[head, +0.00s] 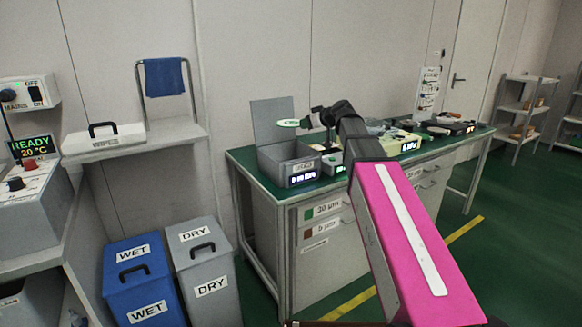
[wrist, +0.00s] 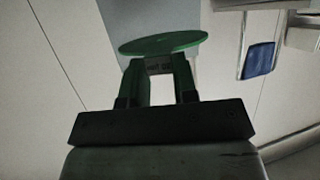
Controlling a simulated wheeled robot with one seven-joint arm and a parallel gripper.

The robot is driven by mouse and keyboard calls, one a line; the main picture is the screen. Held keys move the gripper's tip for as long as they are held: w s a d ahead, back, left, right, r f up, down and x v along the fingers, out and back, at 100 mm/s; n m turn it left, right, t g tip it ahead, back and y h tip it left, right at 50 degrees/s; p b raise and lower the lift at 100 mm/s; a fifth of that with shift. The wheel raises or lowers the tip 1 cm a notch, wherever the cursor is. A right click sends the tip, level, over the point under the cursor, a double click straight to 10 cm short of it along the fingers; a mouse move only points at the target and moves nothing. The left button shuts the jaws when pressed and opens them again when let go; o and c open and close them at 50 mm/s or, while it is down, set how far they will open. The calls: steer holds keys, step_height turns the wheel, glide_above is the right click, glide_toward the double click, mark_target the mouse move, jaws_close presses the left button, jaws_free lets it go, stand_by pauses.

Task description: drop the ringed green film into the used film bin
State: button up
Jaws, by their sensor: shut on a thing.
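The green film (head: 289,123) is a thin round disc with a pale centre in the head view. It also shows in the wrist view (wrist: 162,43), at the tips of my gripper (wrist: 160,67). My gripper (head: 309,121) is shut on it and holds it roughly level. The used film bin (head: 275,171) is a grey box with a small lit display, at the near left end of the green bench. Its grey lid (head: 270,117) stands open behind it. The film appears above the bin, in front of the lid's right edge. The bin's inside is mostly hidden.
The green-topped bench (head: 243,158) carries several other items to the right, partly behind my arm. A blue WET bin (head: 139,270) and a grey DRY bin (head: 203,262) stand on the floor at left. A shelf (head: 130,143) holds a white wipes box (head: 104,140).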

steer(key=shift+f, duration=2.95)
steer(key=o, duration=1)
steer(key=shift+s, duration=0.1)
steer(key=v, duration=1)
steer(key=shift+s+d+r, duration=0.2)
steer(key=shift+d, duration=0.1)
steer(key=s+d+f+m+g+h, duration=0.3)
steer(key=s+f, duration=0.4)
steer(key=f, duration=0.6)
steer(key=s+d+f+m+g+h, duration=0.3)
steer(key=s+f, duration=0.5)
steer(key=f, duration=0.6)
steer(key=s+d+f+m+g+h, duration=0.3)
steer(key=s+f, duration=0.4)
steer(key=f, duration=0.7)
steer(key=shift+s+d+f+m+h, duration=0.2)
steer(key=shift+d+m+h, duration=0.2)
steer(key=shift+d+h, duration=0.2)
